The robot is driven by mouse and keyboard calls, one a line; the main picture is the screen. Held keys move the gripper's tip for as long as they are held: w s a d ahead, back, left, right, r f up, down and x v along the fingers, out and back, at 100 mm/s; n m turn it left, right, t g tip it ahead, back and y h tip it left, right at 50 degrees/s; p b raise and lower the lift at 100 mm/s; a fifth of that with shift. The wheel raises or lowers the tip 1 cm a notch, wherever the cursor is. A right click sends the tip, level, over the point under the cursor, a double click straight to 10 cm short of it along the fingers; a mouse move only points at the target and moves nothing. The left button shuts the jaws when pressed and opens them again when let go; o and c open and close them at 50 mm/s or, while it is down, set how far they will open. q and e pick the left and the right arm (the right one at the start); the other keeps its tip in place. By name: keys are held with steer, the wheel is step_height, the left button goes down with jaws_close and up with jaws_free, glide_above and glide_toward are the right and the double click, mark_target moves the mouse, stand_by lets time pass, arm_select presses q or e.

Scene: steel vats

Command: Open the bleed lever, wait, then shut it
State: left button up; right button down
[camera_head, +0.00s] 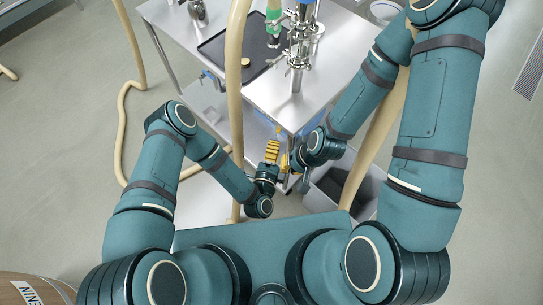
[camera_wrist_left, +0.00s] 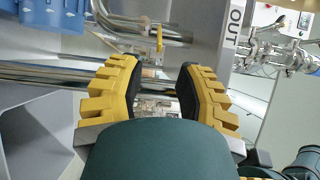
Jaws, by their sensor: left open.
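My left gripper (camera_head: 272,151) is at the front of the steel table, its yellow fingers pointing up toward the table's front corner. In the left wrist view its two fingers (camera_wrist_left: 160,90) stand wide apart with nothing held between them. A small yellow lever (camera_wrist_left: 159,40), which looks like the bleed lever, hangs on a steel pipe (camera_wrist_left: 140,32) beyond the fingertips, apart from them. I cannot make out the lever in the head view. My right gripper (camera_head: 294,164) is low beside the left one, mostly hidden by its own wrist, and its fingers cannot be judged.
Beige hoses (camera_head: 234,90) run close by the left arm. A grey bin (camera_head: 325,198) stands below right. A panel marked OUT (camera_wrist_left: 233,28) is beside the lever.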

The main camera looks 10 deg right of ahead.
arm_select(q)
steer(key=v, duration=0.3)
steer(key=shift+s+a, duration=0.1)
steer(key=shift+s, duration=0.15)
